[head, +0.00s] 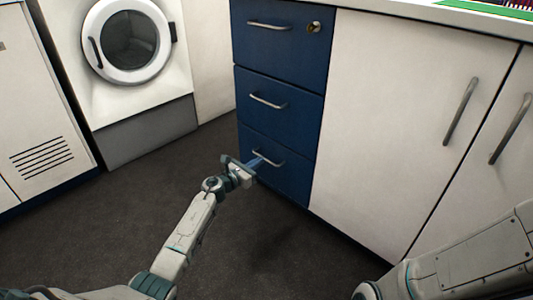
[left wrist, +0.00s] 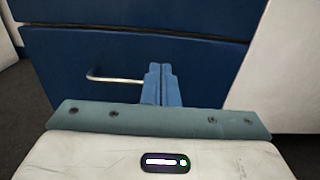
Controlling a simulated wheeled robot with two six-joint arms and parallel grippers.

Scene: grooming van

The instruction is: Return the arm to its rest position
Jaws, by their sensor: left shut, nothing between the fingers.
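My left gripper (head: 256,163) is in front of the bottom blue drawer (head: 286,180) in the head view, close to its handle (head: 268,157). In the left wrist view its blue fingers (left wrist: 160,84) are together with nothing between them. The bottom drawer's handle (left wrist: 115,78) shows just left of the fingers there; whether they touch it I cannot tell. My right arm (head: 460,262) shows at the lower right of the head view, but its gripper is out of the picture.
The blue drawer unit has a middle drawer (head: 280,106) and a top drawer (head: 275,30) with a lock, all shut. White cabinet doors (head: 400,110) stand to the right. A front-loading machine (head: 128,42) stands at the back left. The dark floor (head: 130,190) is clear.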

